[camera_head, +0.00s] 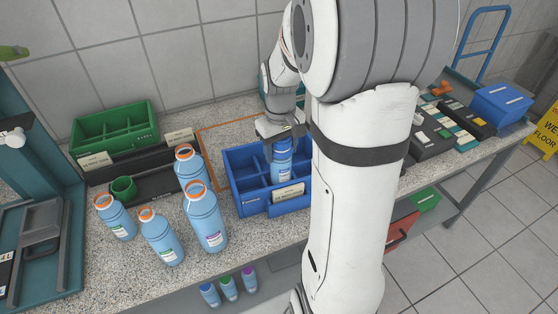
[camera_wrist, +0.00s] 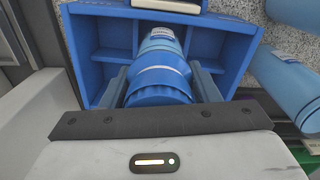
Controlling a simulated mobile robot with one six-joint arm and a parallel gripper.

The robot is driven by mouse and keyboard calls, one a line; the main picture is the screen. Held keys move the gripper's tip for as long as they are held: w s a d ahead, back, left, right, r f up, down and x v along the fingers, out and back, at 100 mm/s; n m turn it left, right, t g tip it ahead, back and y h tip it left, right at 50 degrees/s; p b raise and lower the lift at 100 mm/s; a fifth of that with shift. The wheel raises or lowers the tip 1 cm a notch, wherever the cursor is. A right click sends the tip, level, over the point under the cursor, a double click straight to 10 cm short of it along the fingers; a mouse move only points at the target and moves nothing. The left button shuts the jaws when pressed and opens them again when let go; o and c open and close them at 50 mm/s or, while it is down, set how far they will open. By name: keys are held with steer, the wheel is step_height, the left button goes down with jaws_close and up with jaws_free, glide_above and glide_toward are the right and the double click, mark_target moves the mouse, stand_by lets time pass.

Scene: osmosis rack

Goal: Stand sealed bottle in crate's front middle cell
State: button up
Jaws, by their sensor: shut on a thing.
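The blue crate (camera_head: 247,203) stands on the speckled bench with a white label on its front. My gripper (camera_head: 281,137) is above it, shut on a blue bottle with a blue cap (camera_head: 282,162). The bottle looks upright, its lower part inside the crate and partly hidden by the front wall. In the wrist view, the two fingers of my gripper (camera_wrist: 165,88) flank the bottle (camera_wrist: 160,75), which lies between dividers in the middle column of the crate (camera_wrist: 90,45), toward the labelled side. I cannot tell whether its base touches the crate floor.
Several blue bottles with orange neck rings, including a large one (camera_head: 206,220), stand left of the crate. A green crate (camera_head: 115,130) and green cup (camera_head: 124,188) are farther left. Small bottles (camera_head: 229,288) sit on a lower shelf. Dark trays and a blue bin (camera_head: 500,103) are right.

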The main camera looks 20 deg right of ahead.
steer(key=shift+f, duration=2.35)
steer(key=o, duration=1.5)
steer(key=shift+o, duration=0.2)
